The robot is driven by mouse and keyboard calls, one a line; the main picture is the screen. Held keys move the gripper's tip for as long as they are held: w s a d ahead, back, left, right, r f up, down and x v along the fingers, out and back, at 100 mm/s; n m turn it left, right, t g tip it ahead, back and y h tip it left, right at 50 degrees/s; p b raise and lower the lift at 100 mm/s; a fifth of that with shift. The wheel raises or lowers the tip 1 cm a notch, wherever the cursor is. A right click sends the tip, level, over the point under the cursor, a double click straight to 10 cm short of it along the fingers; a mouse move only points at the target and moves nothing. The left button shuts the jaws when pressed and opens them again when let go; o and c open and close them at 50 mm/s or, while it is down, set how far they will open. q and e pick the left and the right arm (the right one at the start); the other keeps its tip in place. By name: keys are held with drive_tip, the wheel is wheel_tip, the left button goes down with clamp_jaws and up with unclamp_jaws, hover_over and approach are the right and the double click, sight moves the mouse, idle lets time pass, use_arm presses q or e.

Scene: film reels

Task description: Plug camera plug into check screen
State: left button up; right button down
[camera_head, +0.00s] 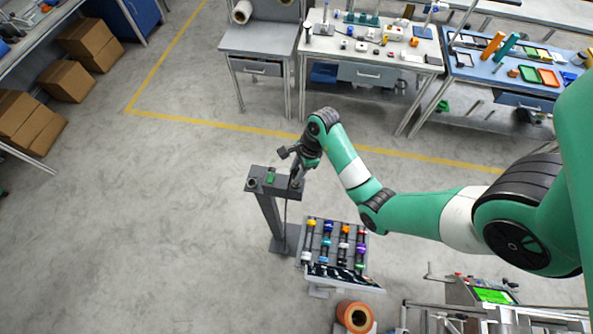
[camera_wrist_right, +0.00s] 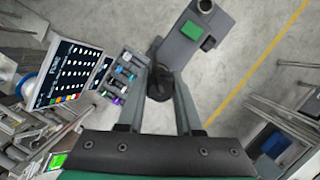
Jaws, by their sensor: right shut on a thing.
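My right gripper (camera_head: 298,176) is at the right end of a dark grey box (camera_head: 257,187) on top of a post. The box carries a small green screen (camera_head: 270,177), perhaps the check screen. In the right wrist view, my right gripper's fingers (camera_wrist_right: 160,76) close on a dark round piece (camera_wrist_right: 159,88), which I take for the camera plug. It is right by the near end of the grey box (camera_wrist_right: 180,50). I cannot tell whether it sits in a socket. The green screen (camera_wrist_right: 192,32) faces up there. My left gripper is not in view.
The post stands on the floor beside a rack of coloured rolls (camera_head: 335,243) with a panel of pictures (camera_head: 343,277) at its front. An orange reel (camera_head: 354,316) is below. Workbenches (camera_head: 372,64) stand at the back. The floor (camera_head: 150,220) to the left is clear.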

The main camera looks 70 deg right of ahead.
drive_tip(key=shift+f+b, duration=0.9)
drive_tip(key=shift+f, duration=0.95)
drive_tip(key=c, duration=0.5)
unclamp_jaws()
